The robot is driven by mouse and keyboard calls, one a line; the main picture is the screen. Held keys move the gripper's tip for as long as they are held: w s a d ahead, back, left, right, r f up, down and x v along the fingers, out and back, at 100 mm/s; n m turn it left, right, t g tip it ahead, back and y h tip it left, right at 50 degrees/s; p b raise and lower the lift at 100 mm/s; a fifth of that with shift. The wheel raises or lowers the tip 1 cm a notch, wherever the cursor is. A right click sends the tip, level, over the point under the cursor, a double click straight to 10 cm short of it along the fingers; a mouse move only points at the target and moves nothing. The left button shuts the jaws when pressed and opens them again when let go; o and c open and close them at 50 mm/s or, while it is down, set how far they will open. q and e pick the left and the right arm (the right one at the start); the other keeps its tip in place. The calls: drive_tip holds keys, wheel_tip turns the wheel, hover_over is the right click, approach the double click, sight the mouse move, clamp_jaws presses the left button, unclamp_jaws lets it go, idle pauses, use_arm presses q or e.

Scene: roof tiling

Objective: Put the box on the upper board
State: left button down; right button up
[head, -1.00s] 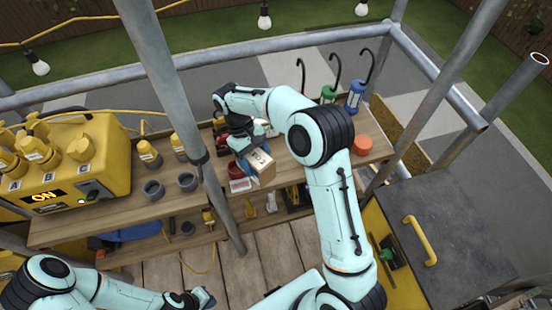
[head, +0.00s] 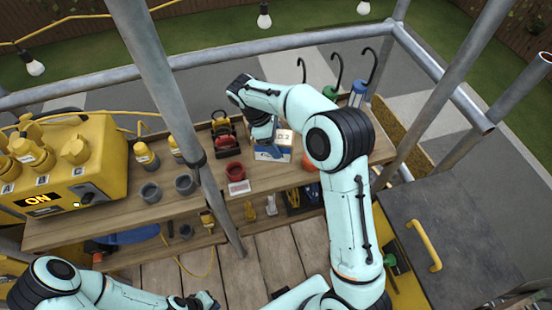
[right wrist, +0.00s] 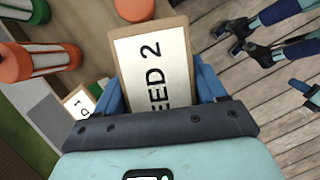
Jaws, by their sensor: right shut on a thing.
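The box (head: 284,137) is a small tan carton with a white label; in the right wrist view its label (right wrist: 155,75) reads "EED 2", partly cut off. My right gripper (head: 270,150) is shut on it, with blue fingers on either side. The box is over the right part of the upper board (head: 205,208); I cannot tell whether it touches the board. A second labelled box (right wrist: 78,103) shows beside it in the right wrist view. My left gripper (head: 203,301) is low at the bottom edge; its fingers are too small to judge.
An orange cylinder (head: 311,163) stands close right of the held box, partly behind my arm. A red ring (head: 234,170), a white card (head: 239,187) and grey cups (head: 185,184) are to the left. A scaffold pole (head: 203,150) crosses in front. A lower shelf holds tools.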

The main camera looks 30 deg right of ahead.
wheel_tip(320, 180, down, 4)
drive_tip(key=shift+w+f, duration=0.15)
drive_tip(key=shift+f, duration=0.05)
use_arm(q)
drive_tip(key=shift+s+f+b, duration=0.3)
drive_tip(key=shift+s+f, duration=0.05)
drive_tip(key=shift+f, duration=0.1)
use_arm(e)
drive_tip(key=shift+f, duration=2.1)
drive_tip(key=shift+f, duration=0.15)
drive_tip(key=o, duration=1.6)
use_arm(q)
drive_tip(key=shift+w+r+p, duration=1)
drive_tip(key=shift+w+r, duration=0.2)
drive_tip(key=shift+r, duration=0.05)
use_arm(e)
drive_tip(key=v, duration=1.2)
